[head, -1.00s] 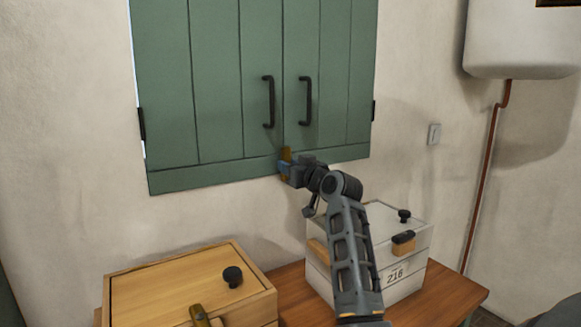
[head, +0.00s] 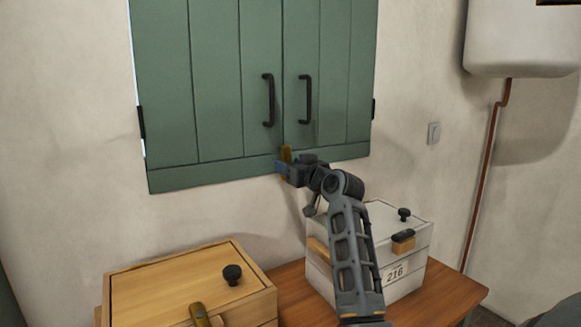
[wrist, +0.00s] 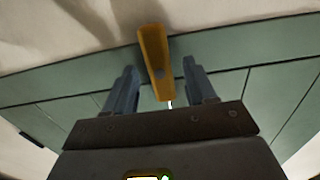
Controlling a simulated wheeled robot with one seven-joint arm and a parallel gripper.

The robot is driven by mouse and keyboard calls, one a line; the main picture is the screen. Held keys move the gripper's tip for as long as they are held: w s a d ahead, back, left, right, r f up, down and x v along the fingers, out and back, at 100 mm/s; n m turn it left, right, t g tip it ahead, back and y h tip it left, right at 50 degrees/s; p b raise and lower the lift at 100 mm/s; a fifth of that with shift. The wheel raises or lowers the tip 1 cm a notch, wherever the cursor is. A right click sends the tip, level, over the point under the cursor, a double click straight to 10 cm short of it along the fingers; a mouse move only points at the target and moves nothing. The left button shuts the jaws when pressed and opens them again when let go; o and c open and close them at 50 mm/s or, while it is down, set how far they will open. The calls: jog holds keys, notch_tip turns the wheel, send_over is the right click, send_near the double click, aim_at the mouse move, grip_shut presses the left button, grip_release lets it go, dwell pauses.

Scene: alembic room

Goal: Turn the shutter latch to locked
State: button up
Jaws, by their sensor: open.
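The green shutter (head: 215,90) has two leaves, both closed, with a dark pull handle on each. The shutter latch (head: 286,154) is a small yellow-brown bar at the bottom where the leaves meet. In the wrist view the latch (wrist: 154,60) stands between my two fingers, slightly tilted, with gaps on both sides. My gripper (head: 282,168) is open at the latch, and its fingers also show in the wrist view (wrist: 162,85). My gripper hides part of the latch's lower end in the head view.
Below, a wooden box (head: 180,285) with a dark knob and a white box (head: 410,272) marked 216 stand on a wooden table (head: 450,295). A white tank (head: 520,40) with a copper pipe hangs at right.

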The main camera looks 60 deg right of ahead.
jog(key=b+v, duration=0.1)
jog(key=v, duration=0.6)
jog(key=shift+s+a+f, duration=0.1)
jog(key=shift+s+a, duration=0.05)
jog(key=shift+s, duration=0.05)
dwell(0.3)
